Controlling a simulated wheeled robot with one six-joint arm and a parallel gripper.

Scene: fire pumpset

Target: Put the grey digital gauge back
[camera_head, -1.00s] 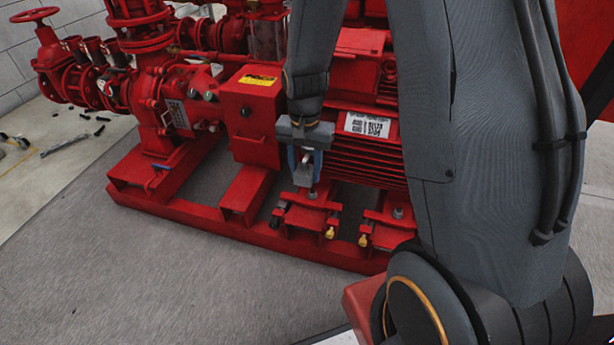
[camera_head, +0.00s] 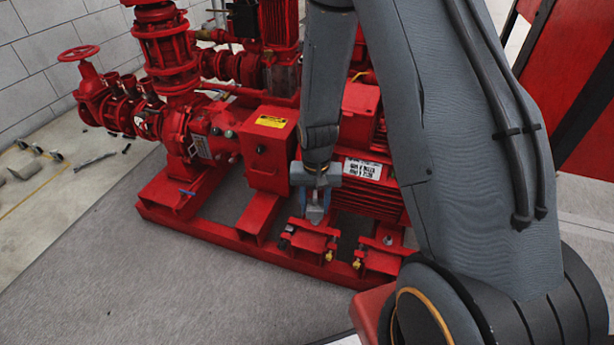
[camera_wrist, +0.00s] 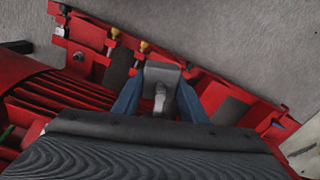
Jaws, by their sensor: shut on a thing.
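My gripper (camera_head: 316,208) is shut on the grey digital gauge (camera_wrist: 161,74). In the wrist view the gauge is a grey block with a paler stub, held between two blue fingers. In the head view the gauge (camera_head: 315,214) is small and partly hidden by the fingers. It is held in front of the red motor, over the red base frame. I cannot tell whether it touches the frame. The gauge's display is not visible.
The red pumpset frame (camera_head: 215,236) runs along the floor, with brass-tipped bolts (camera_head: 329,256) near the gripper. A red box with a yellow label (camera_head: 271,121) stands to the left. A handwheel (camera_head: 79,53) is at the far left. Grey floor (camera_head: 150,290) is clear in front.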

